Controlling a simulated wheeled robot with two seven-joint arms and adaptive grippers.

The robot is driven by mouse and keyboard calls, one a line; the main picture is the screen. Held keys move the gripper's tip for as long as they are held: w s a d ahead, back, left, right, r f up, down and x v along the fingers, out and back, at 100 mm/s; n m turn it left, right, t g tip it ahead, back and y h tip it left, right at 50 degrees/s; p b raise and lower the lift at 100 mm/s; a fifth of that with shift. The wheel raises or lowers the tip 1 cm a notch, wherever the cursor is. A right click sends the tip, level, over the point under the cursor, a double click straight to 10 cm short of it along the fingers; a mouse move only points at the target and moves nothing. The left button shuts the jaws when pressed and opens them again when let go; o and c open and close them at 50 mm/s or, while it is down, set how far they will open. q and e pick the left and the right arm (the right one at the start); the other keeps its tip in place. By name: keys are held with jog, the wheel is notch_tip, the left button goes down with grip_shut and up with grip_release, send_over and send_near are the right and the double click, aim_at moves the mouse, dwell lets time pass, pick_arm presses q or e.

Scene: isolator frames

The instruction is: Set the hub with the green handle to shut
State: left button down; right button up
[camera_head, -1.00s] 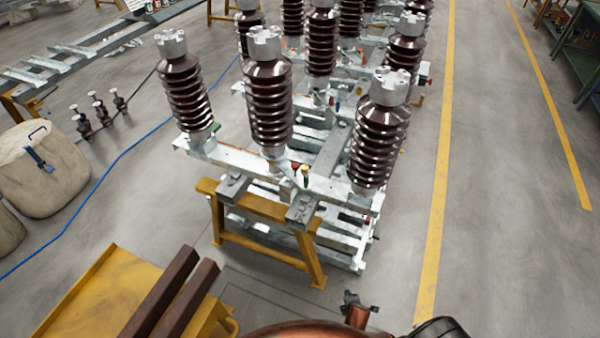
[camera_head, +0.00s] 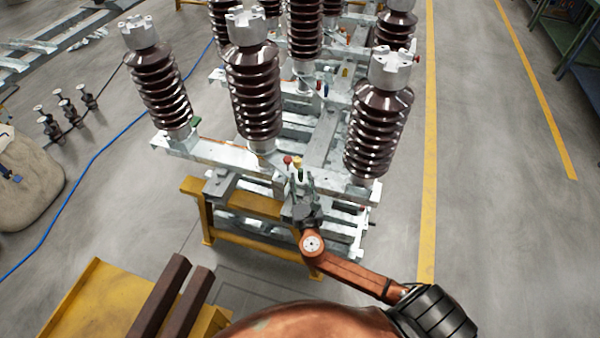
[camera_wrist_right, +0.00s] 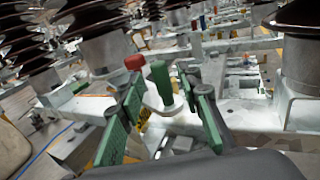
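The green handle (camera_wrist_right: 160,82) stands upright from a pale hub in the right wrist view, between the fingers of my right gripper (camera_wrist_right: 170,95). The fingers have green pads and are apart, with visible gaps to the handle. A red handle (camera_wrist_right: 134,62) stands just left of the green one. In the head view my right gripper (camera_head: 301,192) reaches the front of the metal frame, just below the red handle (camera_head: 287,160); the gripper and the green parts there overlap and are hard to separate. My left gripper is not in view.
Tall brown ribbed insulators (camera_head: 253,92) rise beside and behind the handles, one close on the right (camera_head: 378,130). A yellow trestle (camera_head: 245,203) supports the frame (camera_head: 225,153). A yellow platform (camera_head: 88,305) lies at the lower left.

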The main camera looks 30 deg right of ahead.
aim_at(301, 175)
jog(key=shift+x, duration=1.2)
jog(key=shift+w+d+f, duration=0.1)
jog(key=shift+w, duration=0.15)
jog(key=shift+w+d, duration=0.15)
jog(key=c, duration=0.6)
grip_shut()
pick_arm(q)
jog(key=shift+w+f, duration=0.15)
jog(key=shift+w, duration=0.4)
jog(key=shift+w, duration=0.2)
